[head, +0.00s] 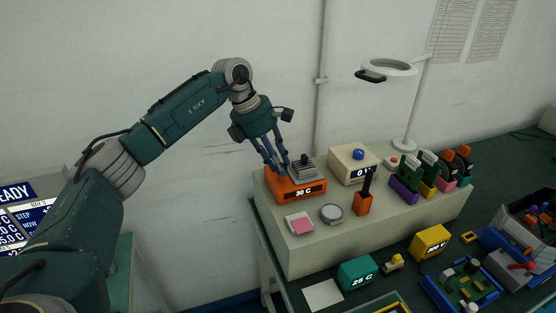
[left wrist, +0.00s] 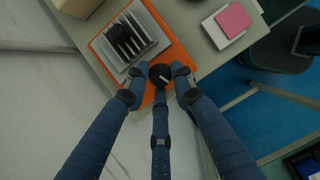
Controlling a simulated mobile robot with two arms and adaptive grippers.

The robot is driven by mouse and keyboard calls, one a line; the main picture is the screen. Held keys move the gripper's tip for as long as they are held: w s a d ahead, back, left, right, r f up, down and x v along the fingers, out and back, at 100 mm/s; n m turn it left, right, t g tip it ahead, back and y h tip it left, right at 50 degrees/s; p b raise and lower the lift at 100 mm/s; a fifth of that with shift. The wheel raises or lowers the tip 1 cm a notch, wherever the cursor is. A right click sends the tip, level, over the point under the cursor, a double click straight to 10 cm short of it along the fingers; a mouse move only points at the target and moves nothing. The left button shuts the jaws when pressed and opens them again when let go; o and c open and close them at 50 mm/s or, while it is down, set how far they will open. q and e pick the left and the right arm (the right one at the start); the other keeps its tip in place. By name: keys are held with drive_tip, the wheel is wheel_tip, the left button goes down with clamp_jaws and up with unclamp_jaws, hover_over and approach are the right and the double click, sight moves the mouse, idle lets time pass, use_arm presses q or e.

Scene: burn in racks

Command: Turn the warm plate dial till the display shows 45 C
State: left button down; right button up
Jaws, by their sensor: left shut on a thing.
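The orange warm plate (head: 312,196) stands at the left end of the cream raised bench, and its display (head: 303,191) reads 30 C. A grey finned block with a black top (head: 305,167) sits on it, and it also shows in the left wrist view (left wrist: 145,51). The black dial (left wrist: 160,74), with a white mark, is at the plate's edge in the left wrist view. My left gripper (head: 279,168) reaches down to the plate's left side. Its three fingers (left wrist: 160,80) are closed around the dial. In the head view the fingers hide the dial. My right gripper is not seen.
Close to the plate are a pink pad on a white block (head: 299,223), a round silver dish (head: 332,213), an orange holder (head: 362,204) and a cream box with a blue knob (head: 354,164). A magnifier lamp (head: 406,125) stands behind. Open wall lies left of the plate.

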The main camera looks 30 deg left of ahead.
use_arm(q)
drive_tip(key=shift+w+r+m+p, duration=0.3)
drive_tip(key=shift+r+m, duration=0.1)
drive_tip(key=shift+m, duration=0.6)
drive_tip(key=shift+d+h, duration=0.1)
drive_tip(key=shift+h, duration=0.2)
drive_tip(key=c, duration=1.5)
unclamp_jaws()
drive_tip(key=shift+g, duration=0.3)
drive_tip(key=shift+s+d+f, duration=0.1)
drive_tip(key=v, duration=1.2)
drive_tip(key=shift+d, duration=0.1)
